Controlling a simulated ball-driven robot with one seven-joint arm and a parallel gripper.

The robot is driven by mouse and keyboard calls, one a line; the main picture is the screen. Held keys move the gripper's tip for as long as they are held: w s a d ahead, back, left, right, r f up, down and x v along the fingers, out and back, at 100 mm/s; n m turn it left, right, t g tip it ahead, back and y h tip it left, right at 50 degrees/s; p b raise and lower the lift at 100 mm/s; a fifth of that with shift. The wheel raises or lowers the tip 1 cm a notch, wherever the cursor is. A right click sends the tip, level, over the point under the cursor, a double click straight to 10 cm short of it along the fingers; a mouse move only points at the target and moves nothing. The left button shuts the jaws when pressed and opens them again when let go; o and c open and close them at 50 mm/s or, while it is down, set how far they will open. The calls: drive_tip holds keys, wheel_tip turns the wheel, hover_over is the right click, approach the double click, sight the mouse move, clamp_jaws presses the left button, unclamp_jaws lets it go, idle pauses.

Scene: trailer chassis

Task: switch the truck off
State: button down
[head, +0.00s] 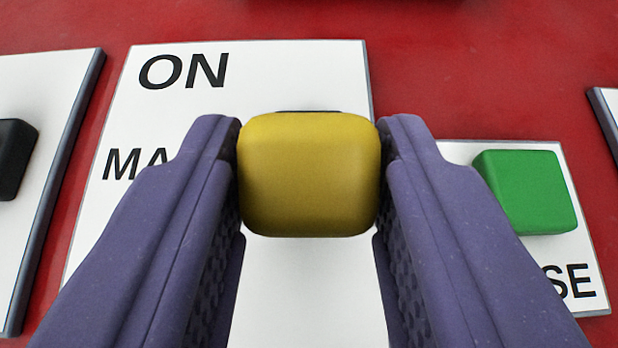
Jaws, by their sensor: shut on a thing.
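A yellow rounded knob (309,175) stands out from a white label plate (285,75) on a red panel. The plate reads "ON" at its upper left and, lower down, letters starting "MA" that my gripper partly covers. My gripper (309,170) has purple fingers on the left and right sides of the knob and is shut on it. The lower part of the plate shows between the fingers; any lettering behind the fingers is hidden.
A green button (525,191) on a white plate (575,262) ending in "SE" sits close to the right finger. A black knob (12,158) on another plate (45,95) is at the left edge. Another plate's edge (606,115) shows at far right. The red panel (480,60) is bare above.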

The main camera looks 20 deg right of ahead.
drive_tip(key=shift+f, duration=0.1)
drive_tip(key=c, duration=0.8)
unclamp_jaws()
drive_tip(key=shift+o, duration=0.2)
drive_tip(key=p+v, duration=0.3)
drive_tip(key=v, duration=0.5)
drive_tip(key=shift+w, duration=0.1)
